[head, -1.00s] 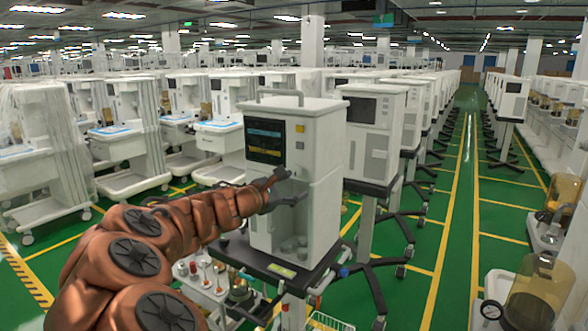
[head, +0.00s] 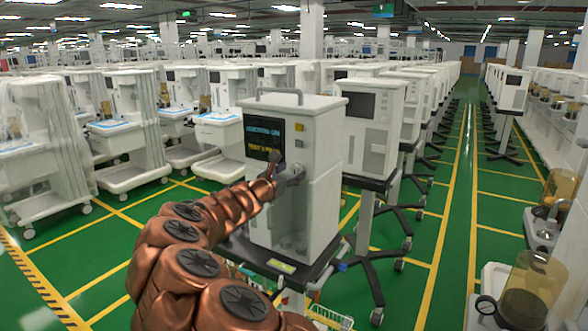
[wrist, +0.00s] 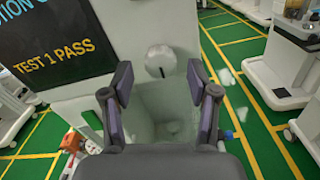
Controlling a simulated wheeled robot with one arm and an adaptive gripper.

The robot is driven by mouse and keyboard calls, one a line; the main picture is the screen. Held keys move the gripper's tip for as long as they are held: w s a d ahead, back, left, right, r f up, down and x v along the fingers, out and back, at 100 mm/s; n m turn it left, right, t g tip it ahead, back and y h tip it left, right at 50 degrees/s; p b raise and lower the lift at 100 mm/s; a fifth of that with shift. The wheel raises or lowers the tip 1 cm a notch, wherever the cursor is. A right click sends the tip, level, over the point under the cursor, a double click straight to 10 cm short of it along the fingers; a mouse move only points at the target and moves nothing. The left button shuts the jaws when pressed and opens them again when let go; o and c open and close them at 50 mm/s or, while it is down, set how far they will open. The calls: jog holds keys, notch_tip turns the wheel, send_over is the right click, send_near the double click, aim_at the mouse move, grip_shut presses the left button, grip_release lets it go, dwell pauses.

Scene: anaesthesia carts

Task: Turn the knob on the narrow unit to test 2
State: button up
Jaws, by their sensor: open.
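The narrow unit (head: 318,145) is a tall white box with a top handle, standing on a dark wheeled stand. Its dark screen (head: 262,135) faces front; in the wrist view the screen (wrist: 55,45) reads "TEST 1 PASS" in yellow below a cut-off cyan line. The knob (wrist: 161,58) is a round, pale disc with a short dark mark at its lower edge, right of the screen and above a recess. My gripper (wrist: 159,78) is open, its fingers apart to the left and right, with the knob showing between and slightly beyond the tips. In the head view my gripper (head: 285,176) covers the knob area.
A yellow square (head: 300,127) is on the unit's front, upper right. Another white unit (head: 372,125) stands close behind to the right. Rows of carts (head: 128,125) fill the left. A green aisle (head: 460,200) with yellow lines is open on the right.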

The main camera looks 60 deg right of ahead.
jog(key=shift+d, duration=1.1)
jog(key=shift+c, duration=0.5)
grip_shut()
